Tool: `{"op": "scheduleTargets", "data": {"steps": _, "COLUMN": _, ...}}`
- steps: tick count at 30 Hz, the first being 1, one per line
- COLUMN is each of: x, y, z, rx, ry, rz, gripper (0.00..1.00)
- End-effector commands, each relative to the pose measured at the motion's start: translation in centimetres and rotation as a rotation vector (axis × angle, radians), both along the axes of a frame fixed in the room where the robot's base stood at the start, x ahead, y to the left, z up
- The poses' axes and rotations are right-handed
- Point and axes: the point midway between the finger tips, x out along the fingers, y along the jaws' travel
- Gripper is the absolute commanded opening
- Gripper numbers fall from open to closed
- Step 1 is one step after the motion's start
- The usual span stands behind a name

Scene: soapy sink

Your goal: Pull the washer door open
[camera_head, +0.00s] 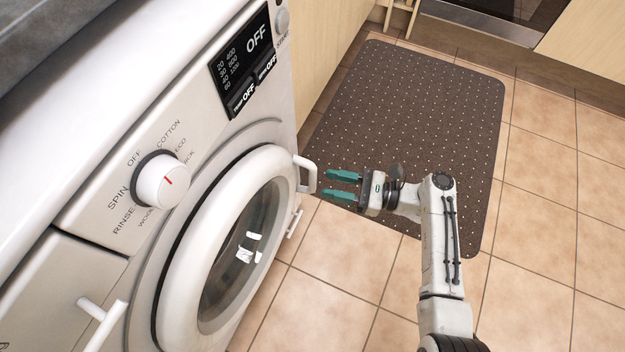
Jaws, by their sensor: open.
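The white washer (85,180) fills the left side of the head view. Its round door (178,262), with a white rim and dark glass, looks shut against the front. A white door handle (310,174) sticks out at the right of the rim. My gripper (327,184) is open and empty, its two green fingers pointing left toward the handle. The fingertips look close to the handle in the picture. I cannot tell the exact gap in depth, and no contact shows.
A dark dotted mat (425,125) lies on the tiled floor (545,240) behind my arm. The washer has a round dial (163,181) and a display (243,65) reading OFF. Wooden cabinets (590,40) and an oven (490,15) stand at the back. Floor at the right is clear.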

Motion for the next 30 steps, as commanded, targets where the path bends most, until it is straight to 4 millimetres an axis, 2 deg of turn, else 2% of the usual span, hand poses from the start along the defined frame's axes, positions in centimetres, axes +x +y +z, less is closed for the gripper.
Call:
{"op": "scheduleTargets", "data": {"steps": 3, "x": 0.2, "y": 2.3, "z": -0.3, "rx": 0.0, "ry": -0.002, "rz": 0.005, "gripper": 0.43}}
{"op": "scheduleTargets", "data": {"steps": 9, "x": 0.7, "y": 4.7, "z": -0.2, "rx": -0.001, "ry": -0.002, "rz": 0.002, "gripper": 0.43}}
{"op": "scheduleTargets", "data": {"steps": 14, "x": 0.8, "y": 5.6, "z": -0.1, "rx": -0.001, "ry": -0.002, "rz": 0.001, "gripper": 0.43}}
{"op": "scheduleTargets", "data": {"steps": 22, "x": 0.8, "y": 5.6, "z": 0.0, "rx": -0.001, "ry": -0.001, "rz": 0.0, "gripper": 0.43}}
{"op": "scheduleTargets", "data": {"steps": 30, "x": 0.8, "y": 5.6, "z": -0.1, "rx": -0.001, "ry": -0.002, "rz": 0.0, "gripper": 0.18}}
